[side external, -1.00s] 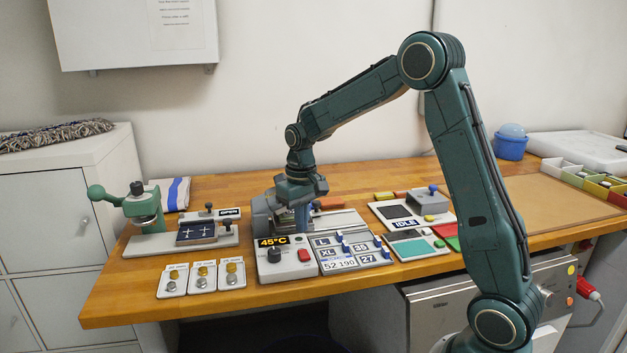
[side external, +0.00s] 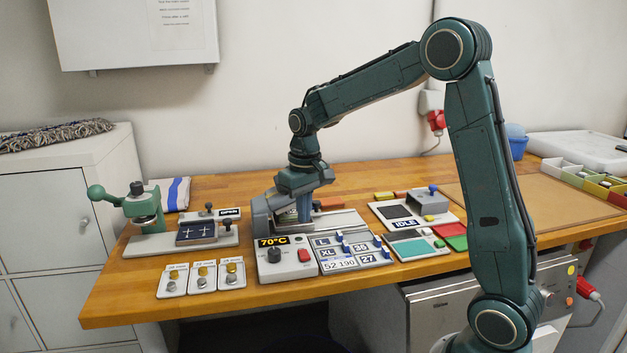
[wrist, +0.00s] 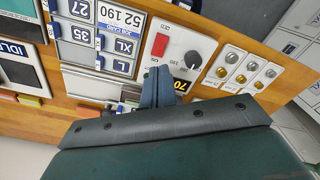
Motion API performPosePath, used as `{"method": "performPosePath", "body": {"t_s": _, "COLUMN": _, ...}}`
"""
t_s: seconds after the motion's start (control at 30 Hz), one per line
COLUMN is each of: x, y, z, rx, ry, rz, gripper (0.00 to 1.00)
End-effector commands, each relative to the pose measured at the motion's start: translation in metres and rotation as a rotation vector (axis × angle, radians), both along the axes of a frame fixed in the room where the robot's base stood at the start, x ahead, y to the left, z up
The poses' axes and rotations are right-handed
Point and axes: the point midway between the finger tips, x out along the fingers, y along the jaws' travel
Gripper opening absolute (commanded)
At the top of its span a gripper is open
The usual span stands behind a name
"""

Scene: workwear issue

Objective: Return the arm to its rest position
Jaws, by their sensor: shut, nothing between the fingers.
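My gripper (side external: 304,208) points down over the workbench, just behind the grey control box (side external: 285,262) that reads 70°C. Its blue-grey fingers are together with nothing between them. In the wrist view the shut fingers (wrist: 157,86) show beside the box's display and black dial (wrist: 193,58). My arm is bent, with its elbow high and the forearm sloping down to the left. I cannot tell whether the fingertips touch anything.
The size-setting panel (side external: 352,253) stands right of the control box. The green-handled press (side external: 146,210) is at the left, with small trays of snaps (side external: 202,278) in front. The IDLE pad (side external: 405,224) lies to the right. The brown mat (side external: 535,195) is bare.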

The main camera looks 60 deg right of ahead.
Motion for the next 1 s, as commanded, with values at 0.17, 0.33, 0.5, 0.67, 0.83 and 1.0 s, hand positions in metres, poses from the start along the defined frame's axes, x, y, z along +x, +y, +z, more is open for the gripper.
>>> {"method": "performPosePath", "body": {"t_s": 0.17, "x": -0.022, "y": 0.018, "z": 0.028, "rx": -0.012, "ry": -0.054, "rz": 0.028, "gripper": 0.00}}
{"method": "performPosePath", "body": {"t_s": 0.33, "x": -0.048, "y": 0.035, "z": 0.051, "rx": -0.024, "ry": -0.107, "rz": 0.057, "gripper": 0.00}}
{"method": "performPosePath", "body": {"t_s": 0.5, "x": -0.077, "y": 0.051, "z": 0.070, "rx": -0.033, "ry": -0.161, "rz": 0.086, "gripper": 0.00}}
{"method": "performPosePath", "body": {"t_s": 0.67, "x": -0.105, "y": 0.064, "z": 0.082, "rx": -0.040, "ry": -0.212, "rz": 0.114, "gripper": 0.00}}
{"method": "performPosePath", "body": {"t_s": 0.83, "x": -0.135, "y": 0.077, "z": 0.091, "rx": -0.047, "ry": -0.268, "rz": 0.143, "gripper": 0.00}}
{"method": "performPosePath", "body": {"t_s": 1.0, "x": -0.165, "y": 0.088, "z": 0.094, "rx": -0.051, "ry": -0.321, "rz": 0.171, "gripper": 0.00}}
